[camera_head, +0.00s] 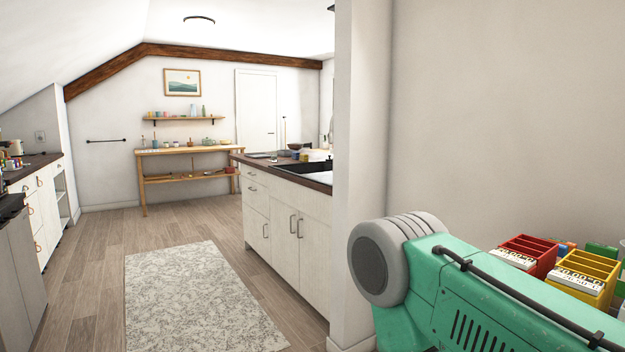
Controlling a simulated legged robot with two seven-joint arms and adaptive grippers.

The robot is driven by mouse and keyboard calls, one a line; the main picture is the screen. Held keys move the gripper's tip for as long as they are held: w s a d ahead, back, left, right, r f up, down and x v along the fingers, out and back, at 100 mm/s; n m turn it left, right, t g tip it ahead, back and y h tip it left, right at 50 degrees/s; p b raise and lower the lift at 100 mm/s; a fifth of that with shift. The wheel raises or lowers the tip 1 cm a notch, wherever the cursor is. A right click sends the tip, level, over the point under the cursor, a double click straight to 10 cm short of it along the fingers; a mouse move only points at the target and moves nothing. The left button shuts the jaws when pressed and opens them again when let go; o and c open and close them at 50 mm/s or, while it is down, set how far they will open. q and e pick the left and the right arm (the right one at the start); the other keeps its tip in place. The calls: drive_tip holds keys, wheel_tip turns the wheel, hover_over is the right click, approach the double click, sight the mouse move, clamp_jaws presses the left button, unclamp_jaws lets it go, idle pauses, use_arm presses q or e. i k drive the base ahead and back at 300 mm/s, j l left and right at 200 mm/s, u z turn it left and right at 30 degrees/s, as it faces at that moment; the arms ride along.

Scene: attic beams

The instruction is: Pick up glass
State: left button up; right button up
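I cannot make out a glass for certain. Small cups and bottles stand on a wall shelf (184,118) at the far end of the room, too small to tell what they are. More small items stand on the wooden table (190,150) below it. Neither of my grippers is in view.
A kitchen island (285,215) with a dark top and sink stands at centre right. A white wall end (358,170) is nearer. The floor around the rug (190,295) is clear.

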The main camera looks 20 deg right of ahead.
sight(273, 154)
drive_tip(key=i+z, duration=0.25)
drive_tip(key=z, duration=0.15)
drive_tip(key=i+z, duration=0.4)
drive_tip(key=i+j+z, duration=0.2)
drive_tip(key=i+j, duration=0.35)
drive_tip(key=i, duration=0.3)
drive_tip(key=i+j+z, duration=0.2)
drive_tip(key=i+j, duration=0.45)
drive_tip(key=i, duration=0.15)
